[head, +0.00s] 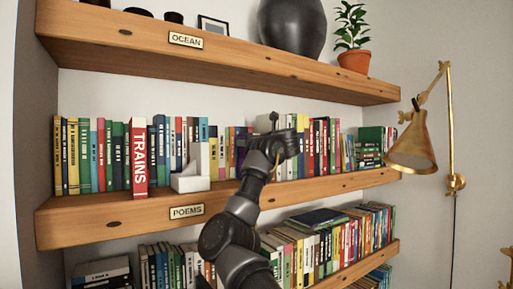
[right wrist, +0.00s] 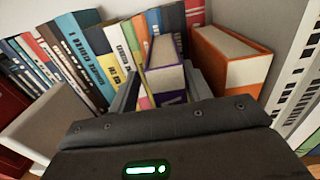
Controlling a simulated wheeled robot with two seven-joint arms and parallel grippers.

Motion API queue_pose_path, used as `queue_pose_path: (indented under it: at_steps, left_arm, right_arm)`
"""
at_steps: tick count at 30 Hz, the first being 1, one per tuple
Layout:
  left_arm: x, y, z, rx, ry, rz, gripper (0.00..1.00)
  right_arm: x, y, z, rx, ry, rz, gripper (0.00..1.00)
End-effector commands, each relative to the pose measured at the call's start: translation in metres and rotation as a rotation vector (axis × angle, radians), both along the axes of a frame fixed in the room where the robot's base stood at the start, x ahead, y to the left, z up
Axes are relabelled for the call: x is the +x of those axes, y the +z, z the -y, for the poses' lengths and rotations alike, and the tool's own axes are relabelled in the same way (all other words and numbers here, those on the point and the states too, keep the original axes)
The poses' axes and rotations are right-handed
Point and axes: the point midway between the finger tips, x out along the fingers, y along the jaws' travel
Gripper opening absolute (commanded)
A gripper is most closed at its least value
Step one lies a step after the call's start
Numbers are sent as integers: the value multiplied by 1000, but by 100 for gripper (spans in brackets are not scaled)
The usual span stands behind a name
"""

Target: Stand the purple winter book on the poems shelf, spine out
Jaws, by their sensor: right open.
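The purple book (right wrist: 172,98) stands upright on the poems shelf (head: 120,215), spine out, as the right wrist view shows. Its pale page block faces up, and part of its spine is hidden by my gripper. In the head view a strip of purple (head: 240,143) shows beside my arm. My right gripper (right wrist: 163,92) is open, with one finger on each side of the book; I cannot tell whether they touch it. In the head view my right gripper (head: 285,140) is at the row of books and hides part of it. My left gripper is not in view.
An orange book (right wrist: 232,62) stands close to the right finger. A white bookend (head: 190,172) and the red TRAINS book (head: 138,155) stand left of my arm. The ocean shelf (head: 230,62) is above, another book-filled shelf below. A brass lamp (head: 412,145) is at right.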

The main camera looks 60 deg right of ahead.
Motion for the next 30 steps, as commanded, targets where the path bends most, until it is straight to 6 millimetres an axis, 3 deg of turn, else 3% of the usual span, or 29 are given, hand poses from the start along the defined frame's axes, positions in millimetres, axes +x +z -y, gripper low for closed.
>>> queue_pose_path:
  at_steps: [5,18,24,30]
  left_arm:
    - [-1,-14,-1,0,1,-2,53]
    - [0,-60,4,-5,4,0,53]
    - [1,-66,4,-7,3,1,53]
    - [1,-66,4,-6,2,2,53]
  right_arm:
    - [-16,-5,-5,-3,-4,-1,49]
    - [-94,-5,-37,-3,-5,-1,49]
    - [-109,-2,-44,0,-3,-2,49]
    - [-111,-1,-46,1,-1,-2,49]
